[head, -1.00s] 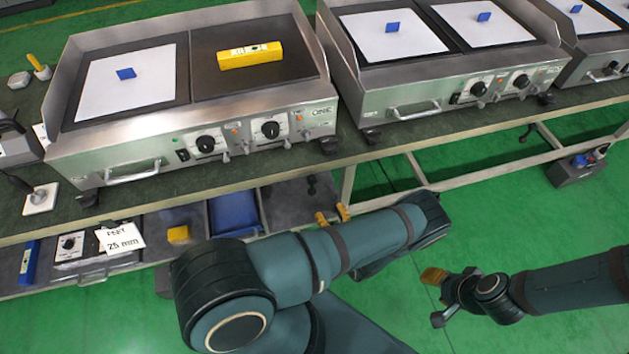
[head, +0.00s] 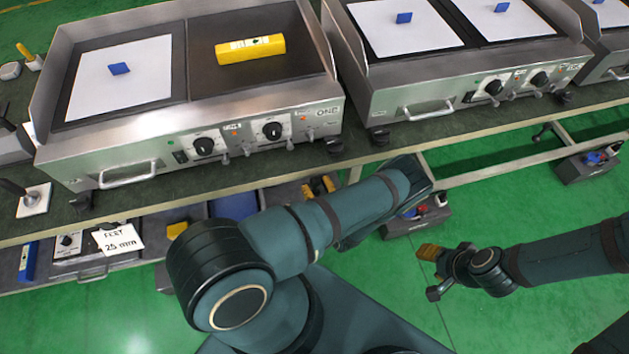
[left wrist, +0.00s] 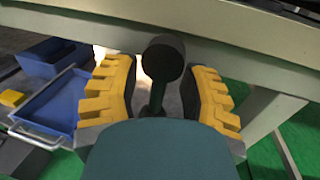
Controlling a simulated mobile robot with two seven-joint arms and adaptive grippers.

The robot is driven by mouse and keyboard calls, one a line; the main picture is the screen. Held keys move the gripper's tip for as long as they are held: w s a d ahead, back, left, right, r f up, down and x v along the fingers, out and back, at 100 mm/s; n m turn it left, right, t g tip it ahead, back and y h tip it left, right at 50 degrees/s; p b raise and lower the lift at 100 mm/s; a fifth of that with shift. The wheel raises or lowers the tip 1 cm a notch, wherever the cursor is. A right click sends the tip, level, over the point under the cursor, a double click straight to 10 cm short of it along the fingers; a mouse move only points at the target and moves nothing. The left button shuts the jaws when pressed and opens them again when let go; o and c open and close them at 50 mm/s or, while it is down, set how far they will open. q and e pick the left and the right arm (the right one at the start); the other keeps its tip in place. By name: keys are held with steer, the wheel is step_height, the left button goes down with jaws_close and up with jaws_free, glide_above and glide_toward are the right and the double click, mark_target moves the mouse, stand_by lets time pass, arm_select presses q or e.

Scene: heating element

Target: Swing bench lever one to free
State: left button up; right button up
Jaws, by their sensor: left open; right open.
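A dark lever with a round knob (left wrist: 164,60) stands under the bench edge in the left wrist view, its stalk running down between my fingers. My left gripper (left wrist: 160,92) is open, with one yellow finger on each side of the lever and gaps visible at the knob. The lower stalk is hidden behind my own wrist. In the head view my left gripper (head: 318,188) is just below the bench's front edge, under the griddle marked ONE (head: 190,110). My right gripper (head: 430,272) is open and empty, over the green floor, away from the bench.
The bench (head: 365,160) carries more griddles, with a second (head: 460,70) to the right. Below are a blue tray (left wrist: 52,108) and a card reading 25 mm (head: 118,239). A dark button box (head: 418,220) stands on the floor near my left forearm. A bench rail (left wrist: 200,45) is close above my fingers.

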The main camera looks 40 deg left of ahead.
arm_select(q)
jaws_close()
steer(key=shift+n, duration=0.3)
steer(key=n, duration=0.1)
steer(key=n+p, duration=0.1)
steer(key=shift+w+d+r+n+h, duration=0.15)
steer(key=shift+w+d+n+h, duration=0.15)
steer(key=shift+h, duration=0.1)
steer(key=shift+w+d+r+n+h+p, duration=0.15)
steer(key=shift+n+p, duration=0.25)
steer(key=shift+n, duration=0.4)
steer(key=shift+w+f+n+h+p, duration=0.15)
steer(key=shift+n+p, duration=0.25)
steer(key=shift+n, duration=0.4)
steer(key=shift+s+r, duration=0.1)
jaws_free()
